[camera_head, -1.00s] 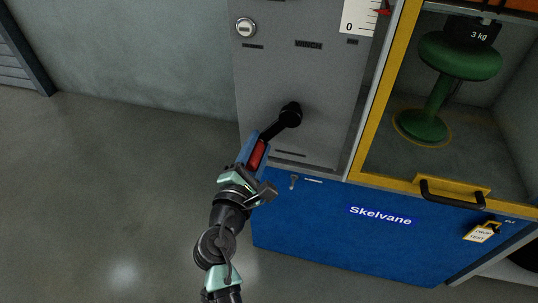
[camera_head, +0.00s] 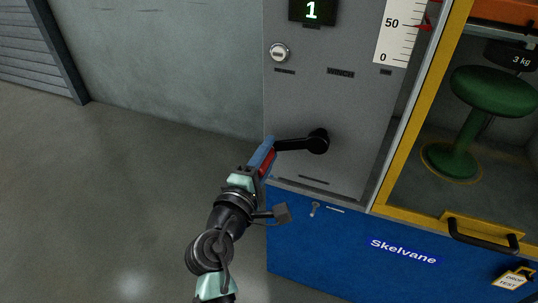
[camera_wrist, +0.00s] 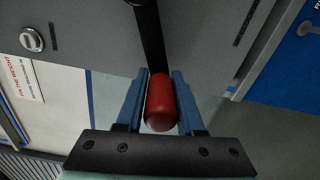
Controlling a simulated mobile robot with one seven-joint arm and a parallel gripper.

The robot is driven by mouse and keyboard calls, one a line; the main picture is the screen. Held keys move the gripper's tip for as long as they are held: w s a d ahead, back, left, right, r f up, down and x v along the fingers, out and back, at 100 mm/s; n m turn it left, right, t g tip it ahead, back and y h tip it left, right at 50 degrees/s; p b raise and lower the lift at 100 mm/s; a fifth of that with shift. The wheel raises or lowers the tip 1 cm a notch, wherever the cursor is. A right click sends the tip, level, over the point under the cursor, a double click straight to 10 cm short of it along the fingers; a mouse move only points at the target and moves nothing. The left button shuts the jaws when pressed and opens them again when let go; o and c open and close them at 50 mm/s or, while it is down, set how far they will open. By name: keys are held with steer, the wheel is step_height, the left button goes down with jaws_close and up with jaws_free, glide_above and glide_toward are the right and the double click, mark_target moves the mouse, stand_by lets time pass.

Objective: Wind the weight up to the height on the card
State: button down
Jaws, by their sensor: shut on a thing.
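My gripper (camera_head: 268,158) is shut on the red grip (camera_wrist: 160,103) of the black crank (camera_head: 295,145), which comes out of the grey winch panel (camera_head: 340,110). The crank arm points left from its hub, nearly level. In the wrist view the blue fingers lie on both sides of the grip. The black 3 kg weight (camera_head: 512,57) is behind the yellow-framed door, just above the green stool (camera_head: 490,92); I cannot tell if they touch. A red pointer (camera_head: 425,27) sits at the white scale (camera_head: 395,38), between 0 and 50. No card with a readable height shows.
A display (camera_head: 312,11) reads 1, above a round key lock (camera_head: 279,52). The blue base (camera_head: 330,240) carries a small key-like part (camera_head: 314,209). Floor at left is clear.

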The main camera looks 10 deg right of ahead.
steer(key=shift+w+a+r, duration=0.1)
steer(key=shift+a+r, duration=0.1)
steer(key=shift+r, duration=0.15)
steer(key=c, duration=0.7)
jaws_free()
steer(key=shift+o, duration=0.6)
steer(key=shift+d+f, duration=0.1)
steer(key=shift+f, duration=0.1)
steer(key=p+v, duration=0.2)
steer(key=v, duration=1.1)
